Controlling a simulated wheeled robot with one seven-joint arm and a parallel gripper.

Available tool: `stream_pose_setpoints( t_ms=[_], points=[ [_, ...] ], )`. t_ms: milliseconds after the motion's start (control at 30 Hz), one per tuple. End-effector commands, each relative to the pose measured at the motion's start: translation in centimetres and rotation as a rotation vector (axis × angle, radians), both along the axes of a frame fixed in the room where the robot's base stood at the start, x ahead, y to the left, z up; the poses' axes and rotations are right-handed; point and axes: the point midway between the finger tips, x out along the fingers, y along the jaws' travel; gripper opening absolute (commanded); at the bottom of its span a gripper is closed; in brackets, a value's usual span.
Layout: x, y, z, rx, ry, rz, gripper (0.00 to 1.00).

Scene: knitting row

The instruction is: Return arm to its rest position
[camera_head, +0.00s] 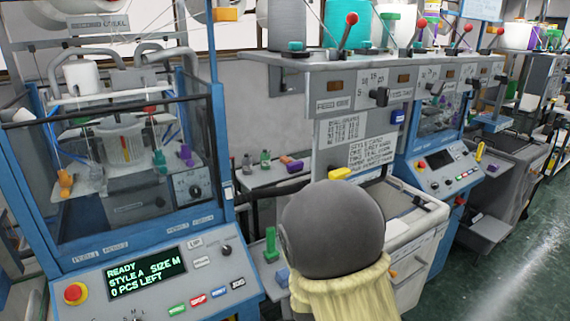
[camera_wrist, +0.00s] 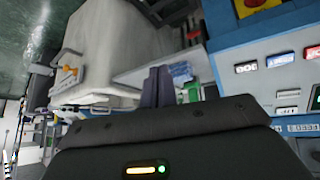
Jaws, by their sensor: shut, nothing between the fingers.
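My gripper (camera_wrist: 158,80) shows in the wrist view as two dark fingers close together beyond the broad black hand. It is shut and empty. In the wrist view it points towards a pale shelf (camera_wrist: 135,76) between a white cabinet and a blue machine, and I cannot tell the distance. In the head view I cannot make out my gripper. A large rounded dark grey shape (camera_head: 332,228) with a yellow ribbed cover (camera_head: 345,293) fills the lower middle there and hides what is behind it; I cannot tell whether it is part of my arm.
A blue knitting machine (camera_head: 222,150) stands at left; its display (camera_head: 147,271) reads READY, STYLE A, SIZE M, 0 PCS LEFT. A white cabinet (camera_head: 418,215) and another blue machine (camera_head: 440,160) stand to the right. Cones sit overhead. Green floor (camera_head: 530,270) is open at right.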

Motion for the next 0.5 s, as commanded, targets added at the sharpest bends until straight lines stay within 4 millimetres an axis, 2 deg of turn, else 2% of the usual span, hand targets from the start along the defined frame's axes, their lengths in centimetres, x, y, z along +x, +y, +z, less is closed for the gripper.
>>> stream_pose_setpoints(
  t_ms=[33,200,500],
  points=[
    [-1.0,-1.4,0.9,0.024,0.040,-0.026,0.00],
    [-5.0,-4.8,3.2,0.073,0.179,-0.076,0.00],
    [-13.0,-9.7,6.9,0.081,0.372,-0.138,0.00]
  ],
)
